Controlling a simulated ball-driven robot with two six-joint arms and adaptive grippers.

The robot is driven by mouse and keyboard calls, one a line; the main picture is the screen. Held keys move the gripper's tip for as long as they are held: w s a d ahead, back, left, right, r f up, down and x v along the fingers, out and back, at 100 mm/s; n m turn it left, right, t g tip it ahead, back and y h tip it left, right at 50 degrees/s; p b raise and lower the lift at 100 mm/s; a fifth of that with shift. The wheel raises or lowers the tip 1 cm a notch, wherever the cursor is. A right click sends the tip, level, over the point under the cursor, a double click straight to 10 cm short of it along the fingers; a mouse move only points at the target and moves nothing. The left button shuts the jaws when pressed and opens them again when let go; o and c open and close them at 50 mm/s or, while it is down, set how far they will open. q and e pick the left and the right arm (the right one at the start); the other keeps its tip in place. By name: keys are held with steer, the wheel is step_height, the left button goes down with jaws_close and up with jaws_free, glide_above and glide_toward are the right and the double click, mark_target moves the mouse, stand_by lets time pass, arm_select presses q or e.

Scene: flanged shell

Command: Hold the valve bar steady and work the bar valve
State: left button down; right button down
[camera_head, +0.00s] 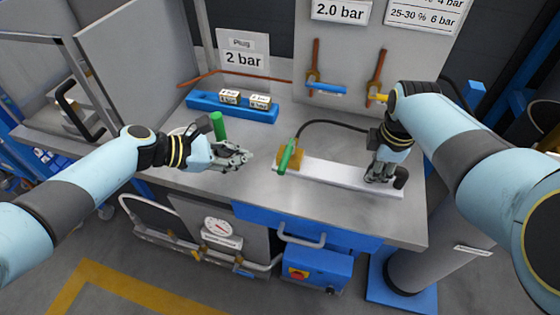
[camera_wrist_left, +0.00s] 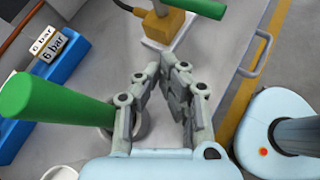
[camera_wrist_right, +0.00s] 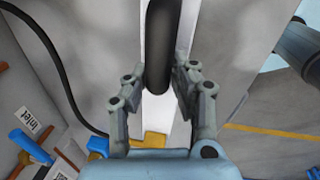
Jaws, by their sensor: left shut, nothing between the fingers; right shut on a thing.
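The valve bar (camera_head: 345,178) is a long white bar lying on the grey table. A brass valve block (camera_head: 289,158) with a green lever (camera_head: 287,156) is at its left end. The block (camera_wrist_left: 165,26) and lever (camera_wrist_left: 200,8) show at the top of the left wrist view. My right gripper (camera_head: 380,174) is shut on the black handle (camera_wrist_right: 159,50) at the bar's right end. My left gripper (camera_head: 246,157) is shut and empty, left of the valve and apart from it. The fingers partly hide the handle in the head view.
A green upright grip (camera_head: 217,125) stands close behind my left gripper. A blue block rack (camera_head: 232,108) with pressure blocks stands at the back left. A black hose (camera_head: 335,123) curves behind the bar. Pipes with blue (camera_head: 327,89) and yellow levers are on the back panel.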

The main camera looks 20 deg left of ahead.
mark_target(286, 159)
arm_select(q)
steer(key=shift+d+f, duration=0.1)
steer(key=shift+d, duration=2.35)
steer(key=shift+d, duration=0.15)
steer(key=shift+d, duration=0.3)
